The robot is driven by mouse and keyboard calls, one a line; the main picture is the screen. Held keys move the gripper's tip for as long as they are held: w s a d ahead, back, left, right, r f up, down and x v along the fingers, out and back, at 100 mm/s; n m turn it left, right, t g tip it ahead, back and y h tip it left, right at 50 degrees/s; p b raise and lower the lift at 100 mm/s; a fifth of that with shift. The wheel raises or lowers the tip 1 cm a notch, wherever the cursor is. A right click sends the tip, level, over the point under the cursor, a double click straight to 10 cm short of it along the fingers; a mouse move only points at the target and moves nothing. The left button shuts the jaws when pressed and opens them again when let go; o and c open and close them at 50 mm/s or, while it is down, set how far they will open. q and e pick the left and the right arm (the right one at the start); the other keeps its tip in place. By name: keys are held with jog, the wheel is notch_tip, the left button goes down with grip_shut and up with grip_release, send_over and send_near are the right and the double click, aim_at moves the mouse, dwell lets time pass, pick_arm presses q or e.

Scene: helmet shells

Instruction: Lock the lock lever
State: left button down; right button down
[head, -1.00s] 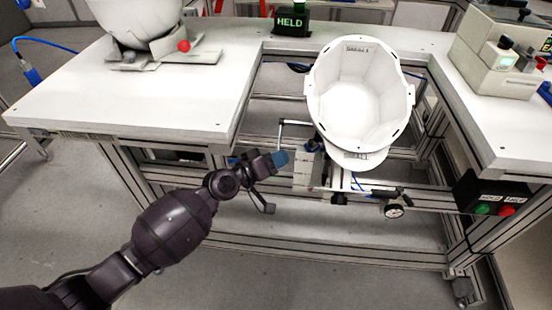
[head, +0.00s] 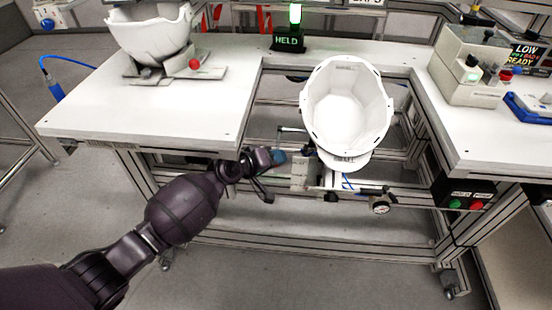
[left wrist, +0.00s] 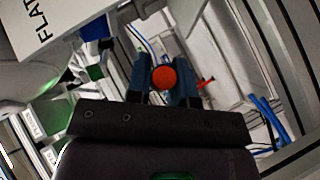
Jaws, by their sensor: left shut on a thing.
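My left gripper (head: 278,156) is beside the left end of the clamp fixture (head: 300,172), under the white helmet shell (head: 347,110). In the left wrist view my left gripper (left wrist: 160,82) has its two blue-grey fingers closed around a round orange-red knob (left wrist: 164,78), which appears to be the lock lever's end. The lever's shaft is mostly hidden behind the fingers and knob, so its angle cannot be told. The helmet shell sits open side up in the gap of the bench, brim toward me. My right gripper is not in view.
A white bench (head: 150,110) surrounds the gap, with another shell (head: 150,35) on a stand at left. A sign (head: 289,43) reads HELD under a green light. A gauge (head: 380,208) and a button box (head: 465,195) are at right. The floor in front is clear.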

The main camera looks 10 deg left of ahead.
pick_arm(q)
jog(key=c, duration=1)
grip_release()
jog(key=f+v, duration=0.1)
jog(key=v, duration=0.4)
jog(key=f+v, duration=0.1)
jog(key=v, duration=0.4)
jog(key=s+a+f+v, duration=0.1)
jog(key=v, duration=0.5)
jog(key=shift+f, duration=0.3)
